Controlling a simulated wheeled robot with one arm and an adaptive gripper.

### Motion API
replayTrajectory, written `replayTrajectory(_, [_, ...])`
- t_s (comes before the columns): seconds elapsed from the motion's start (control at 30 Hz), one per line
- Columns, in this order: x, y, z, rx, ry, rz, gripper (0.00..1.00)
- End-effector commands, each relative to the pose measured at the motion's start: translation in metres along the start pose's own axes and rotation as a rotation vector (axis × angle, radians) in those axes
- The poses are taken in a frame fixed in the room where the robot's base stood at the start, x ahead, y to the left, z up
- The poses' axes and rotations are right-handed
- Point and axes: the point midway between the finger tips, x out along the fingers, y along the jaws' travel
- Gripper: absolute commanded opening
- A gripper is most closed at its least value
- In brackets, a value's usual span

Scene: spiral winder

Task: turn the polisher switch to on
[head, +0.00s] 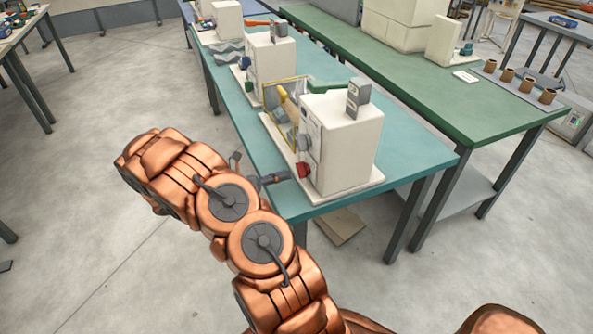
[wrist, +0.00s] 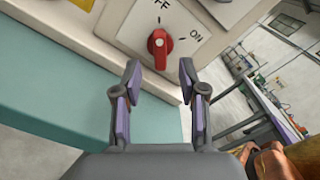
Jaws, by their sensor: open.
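The red switch knob (wrist: 159,48) sits on a white plate marked OFF and ON on the front of a cream machine. Its white pointer line lies upright in the wrist view, toward the OFF mark; the ON mark is to its upper right. My gripper (wrist: 160,80) is open, its two fingers spread either side of the knob's line, with the knob just beyond the fingertips and apart from them. In the head view the red knob (head: 303,170) shows low on the machine (head: 347,145), and my gripper (head: 280,177) is close on its left.
The machine stands on a white base at the near end of a teal table (head: 418,160). More cream machines (head: 270,57) stand behind it. A green table (head: 455,100) is to the right. Free floor lies left of the teal table, around my arm.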

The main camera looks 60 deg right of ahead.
Motion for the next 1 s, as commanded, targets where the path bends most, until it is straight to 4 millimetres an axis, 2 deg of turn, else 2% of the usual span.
replayTrajectory(0.1, [0.019,-0.002,0.002,-0.001,0.001,-0.004,0.42])
replayTrajectory(0.3, [0.042,-0.001,0.0,0.0,0.002,-0.001,0.42])
replayTrajectory(0.5, [0.051,0.0,-0.001,0.0,0.002,0.0,0.42])
replayTrajectory(0.73, [0.051,0.0,-0.001,0.001,0.001,0.001,0.42])
replayTrajectory(0.77, [0.051,0.0,-0.001,0.001,0.001,0.0,0.41])
replayTrajectory(1.0, [0.051,0.0,-0.001,0.001,0.001,0.0,0.16])
